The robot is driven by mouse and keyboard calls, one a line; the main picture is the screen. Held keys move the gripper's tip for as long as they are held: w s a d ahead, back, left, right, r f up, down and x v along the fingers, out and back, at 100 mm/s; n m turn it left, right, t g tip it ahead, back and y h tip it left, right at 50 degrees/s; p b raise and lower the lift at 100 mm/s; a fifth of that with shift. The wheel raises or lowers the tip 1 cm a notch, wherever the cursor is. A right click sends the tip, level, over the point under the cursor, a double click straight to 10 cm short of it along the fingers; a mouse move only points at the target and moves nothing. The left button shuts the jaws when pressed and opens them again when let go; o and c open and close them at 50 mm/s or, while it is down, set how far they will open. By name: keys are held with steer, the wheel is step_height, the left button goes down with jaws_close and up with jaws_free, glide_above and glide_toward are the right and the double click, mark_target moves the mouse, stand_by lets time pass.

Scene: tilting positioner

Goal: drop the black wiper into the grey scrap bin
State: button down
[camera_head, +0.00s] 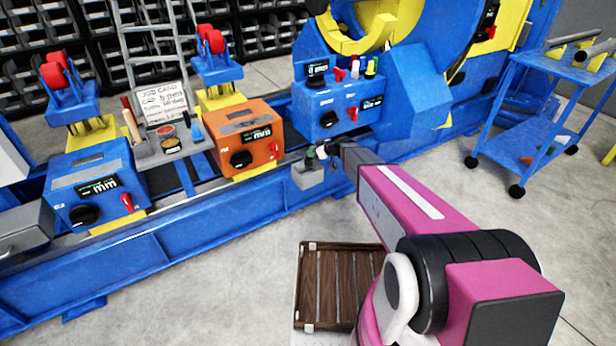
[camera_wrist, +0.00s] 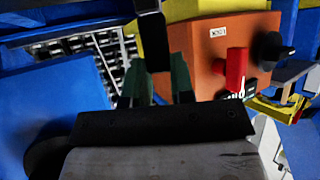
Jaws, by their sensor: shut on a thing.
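My gripper (camera_head: 322,152) is at the front of the blue machine bed, just right of the orange box. In the wrist view its two dark green fingers (camera_wrist: 157,82) are shut on the black wiper (camera_wrist: 152,38), a narrow dark piece that runs up out of the picture. In the head view the wiper is too small and dark to tell apart from my fingers. The small grey scrap bin (camera_head: 307,178) hangs at the bed's front side, directly below and slightly left of my gripper in the picture. I cannot tell the exact height gap. The bin's inside is mostly hidden.
The orange box (camera_head: 246,138) with knob and red lever is close left of my gripper; it fills the upper right of the wrist view (camera_wrist: 215,60). A blue control box (camera_head: 338,105) stands behind. A slatted wooden pallet (camera_head: 340,285) lies on the floor in front. A blue cart (camera_head: 550,115) stands right.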

steer(key=shift+f, duration=1.15)
steer(key=c, duration=0.9)
jaws_free()
steer(key=v, duration=1.1)
